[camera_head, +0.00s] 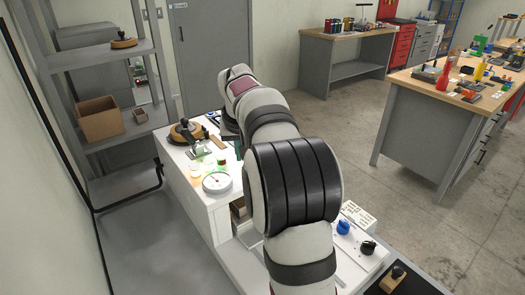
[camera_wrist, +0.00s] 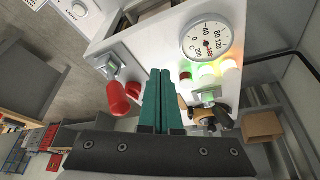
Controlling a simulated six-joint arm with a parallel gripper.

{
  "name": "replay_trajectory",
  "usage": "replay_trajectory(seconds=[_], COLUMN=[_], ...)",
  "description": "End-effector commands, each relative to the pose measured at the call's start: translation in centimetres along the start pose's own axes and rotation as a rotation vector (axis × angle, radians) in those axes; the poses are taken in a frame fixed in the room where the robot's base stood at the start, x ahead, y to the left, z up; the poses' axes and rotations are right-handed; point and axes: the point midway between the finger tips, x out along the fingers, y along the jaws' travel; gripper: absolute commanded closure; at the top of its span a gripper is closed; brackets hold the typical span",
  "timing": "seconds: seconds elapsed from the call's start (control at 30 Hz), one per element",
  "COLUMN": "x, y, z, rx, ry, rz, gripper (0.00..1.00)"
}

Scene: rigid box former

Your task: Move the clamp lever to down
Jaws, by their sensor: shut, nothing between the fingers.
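A red-handled lever (camera_wrist: 118,98) is in the wrist view, left of my fingers, beside a grey metal clamp base (camera_wrist: 110,66) on the white machine top (camera_wrist: 150,50). The red grip stands out toward the camera; its exact angle is hard to tell. My gripper (camera_wrist: 160,72) has teal fingers pressed together with nothing between them. The fingers are to the right of the red grip, with a small gap in the picture. In the head view my arm hides the red lever and most of the gripper; only a bit of teal (camera_head: 238,148) shows.
A round dial gauge (camera_wrist: 207,40) and glowing red, yellow and green lamps (camera_wrist: 207,73) sit on the machine top. Another metal fixture (camera_wrist: 208,95) is right of my fingers. A shelf with a cardboard box (camera_head: 100,118) stands left; workbenches (camera_head: 440,95) stand far right.

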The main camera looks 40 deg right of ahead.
Motion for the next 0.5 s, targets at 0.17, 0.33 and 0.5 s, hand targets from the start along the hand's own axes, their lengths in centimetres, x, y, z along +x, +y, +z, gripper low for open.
replay_trajectory(seconds=[0.17,0.33,0.5], x=[0.0,-1.4,-3.6], y=[0.0,0.0,0.0], z=[0.0,-0.7,-1.6], rx=[0.0,0.0,0.001], ry=[0.001,0.004,0.003], rz=[0.0,-0.001,-0.001], gripper=[1.0,1.0,1.0])
